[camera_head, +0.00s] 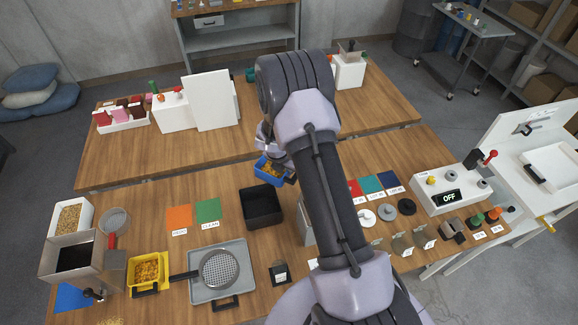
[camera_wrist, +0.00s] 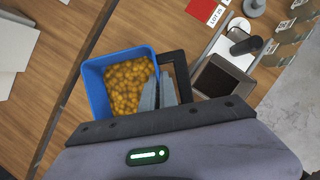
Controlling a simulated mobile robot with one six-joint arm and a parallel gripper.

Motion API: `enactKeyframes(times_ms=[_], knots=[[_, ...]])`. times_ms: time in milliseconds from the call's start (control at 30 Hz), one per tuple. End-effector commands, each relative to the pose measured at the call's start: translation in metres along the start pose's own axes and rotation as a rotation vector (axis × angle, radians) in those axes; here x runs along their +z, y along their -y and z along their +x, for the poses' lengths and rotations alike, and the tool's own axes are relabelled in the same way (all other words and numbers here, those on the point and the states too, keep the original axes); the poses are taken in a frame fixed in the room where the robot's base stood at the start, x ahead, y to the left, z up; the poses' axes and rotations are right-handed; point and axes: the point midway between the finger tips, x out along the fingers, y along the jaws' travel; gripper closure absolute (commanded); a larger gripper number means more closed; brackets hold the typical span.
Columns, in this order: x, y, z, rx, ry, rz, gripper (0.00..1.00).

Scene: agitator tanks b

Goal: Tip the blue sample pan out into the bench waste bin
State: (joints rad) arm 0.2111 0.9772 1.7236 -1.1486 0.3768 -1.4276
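The blue sample pan (camera_head: 271,170) is at my gripper, up in the air behind the black open bin. In the wrist view the blue pan (camera_wrist: 92,88) holds many yellow-brown pellets (camera_wrist: 128,85) and looks about level. The grey fingers of my gripper (camera_wrist: 160,92) are at the pan's right side, by a black part that looks like its handle; they appear shut on it. The black bin (camera_head: 262,206), which I take for the bench waste bin, stands on the front bench. The pan is beyond its back edge. Its floor looks dark and empty.
A grey box (camera_head: 307,222) stands just right of the bin, partly behind my arm. Orange (camera_head: 179,218) and green (camera_head: 208,210) mats lie left. A yellow pan (camera_head: 148,270) and a tray with a sieve (camera_head: 218,270) are in front. The back bench holds white boxes (camera_head: 210,100).

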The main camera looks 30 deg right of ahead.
Motion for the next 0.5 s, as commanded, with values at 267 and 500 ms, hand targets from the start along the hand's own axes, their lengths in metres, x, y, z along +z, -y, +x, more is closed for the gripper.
enactKeyframes(times_ms=[267,500], knots=[[-0.015,0.0,0.036,0.0,0.0,0.0,1.0],[-0.033,0.0,0.081,0.0,0.001,0.0,1.0]])
